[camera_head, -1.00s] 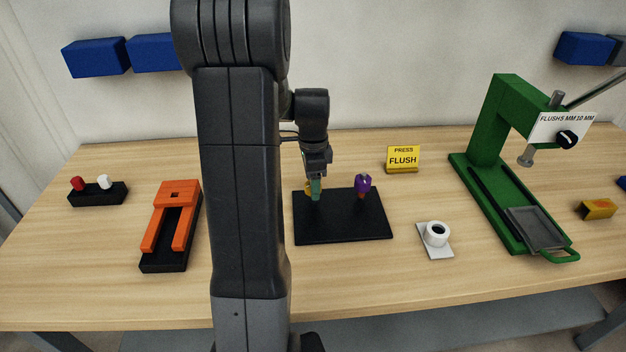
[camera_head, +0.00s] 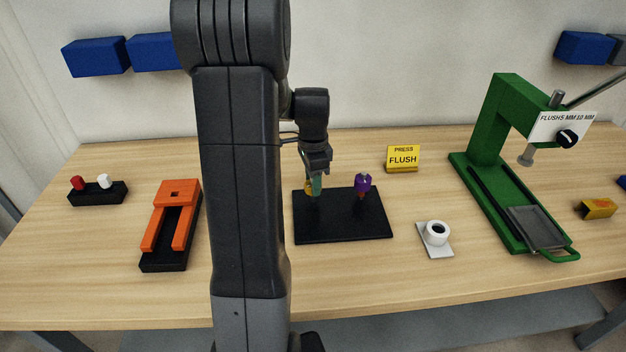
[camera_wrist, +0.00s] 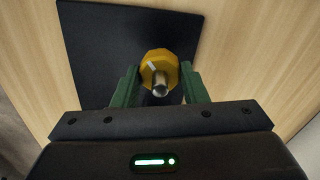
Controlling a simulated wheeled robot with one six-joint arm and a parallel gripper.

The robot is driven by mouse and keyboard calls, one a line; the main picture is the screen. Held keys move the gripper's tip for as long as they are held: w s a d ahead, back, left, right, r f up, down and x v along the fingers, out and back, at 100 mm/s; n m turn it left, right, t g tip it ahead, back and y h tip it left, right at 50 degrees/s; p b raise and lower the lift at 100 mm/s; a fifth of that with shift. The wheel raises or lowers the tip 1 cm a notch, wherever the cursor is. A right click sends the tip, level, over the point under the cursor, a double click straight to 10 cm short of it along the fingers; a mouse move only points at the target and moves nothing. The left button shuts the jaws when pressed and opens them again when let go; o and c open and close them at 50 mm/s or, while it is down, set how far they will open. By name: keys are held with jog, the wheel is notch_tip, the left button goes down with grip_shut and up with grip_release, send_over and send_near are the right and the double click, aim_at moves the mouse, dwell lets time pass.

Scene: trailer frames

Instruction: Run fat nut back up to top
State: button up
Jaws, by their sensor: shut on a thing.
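A thick yellow nut (camera_wrist: 166,58) with a white mark on its face sits around a grey metal rod (camera_wrist: 160,90), whose end points at the wrist camera. My gripper (camera_wrist: 160,82) has its green fingers on either side of the nut and is shut on it. In the head view my gripper (camera_head: 315,186) is over the left part of the black board (camera_head: 345,230), and a bit of the yellow nut (camera_head: 308,188) shows beside a finger. A purple nut (camera_head: 363,183) sits on a reddish post to the right, apart from my gripper. The rod's lower part is hidden.
A yellow PRESS FLUSH sign (camera_head: 403,159) stands behind the board. A white ring on a plate (camera_head: 437,235) and a green press (camera_head: 490,180) are to the right. An orange fixture (camera_head: 178,192) and a black block with red and white knobs (camera_head: 98,195) are left.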

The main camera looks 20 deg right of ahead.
jog(key=n, duration=0.5)
jog(key=shift+n, duration=2.1)
jog(key=shift+s, duration=0.1)
jog(key=shift+f, duration=0.1)
jog(key=o, duration=1)
jog(key=shift+c, duration=0.2)
notch_tip(320, 180, up, 14)
jog(key=shift+b, duration=0.4)
